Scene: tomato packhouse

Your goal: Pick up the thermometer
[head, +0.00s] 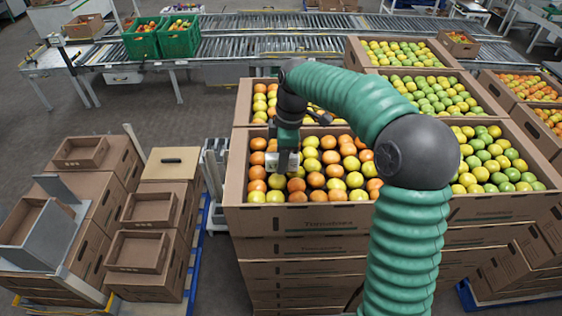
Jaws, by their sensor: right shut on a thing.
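My right arm reaches over a large cardboard bin (300,217) of orange, yellow and green-yellow tomatoes. My right gripper (283,172) points down at the tomatoes on the left side of this bin. It is shut on a small pale grey thing, which I take to be the thermometer (283,160). The thing is small in the picture and partly covered by the gripper, so its shape is unclear. I cannot tell whether it touches the tomatoes below. My left gripper is not in view.
More tomato bins (505,205) stand to the right and behind. Stacked empty cartons (155,210) stand at the left on a blue pallet (198,250). A roller conveyor (250,48) with green crates (178,42) crosses the back. Open floor lies behind the cartons.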

